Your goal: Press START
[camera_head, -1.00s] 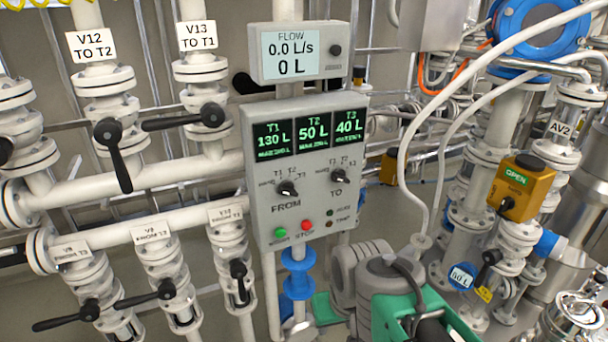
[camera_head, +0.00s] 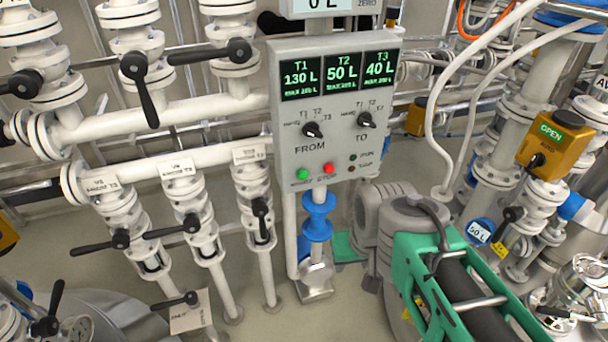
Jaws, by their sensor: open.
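The START button is a small green round button (camera_head: 303,174) at the lower left of a grey control box (camera_head: 290,110). Its label is blurred now. A red STOP button (camera_head: 327,169) sits just to its right. Nothing covers the green button, and nothing touches it. The box shows three green-lit displays: T1 130 L, T2 50 L (camera_head: 342,73) and T3 40 L. Below them are the black FROM knob (camera_head: 313,130) and TO knob (camera_head: 366,120); their exact settings are hard to read. I cannot make out my gripper's fingertips in this view.
Left of the box, white pipes carry valves with black levers (camera_head: 145,90). Below it stand a blue-and-white pipe fitting (camera_head: 318,215) and a steel foot. To the right, a white hose (camera_head: 435,100) curves down, and an orange box marked OPEN (camera_head: 555,143) sits among pipes.

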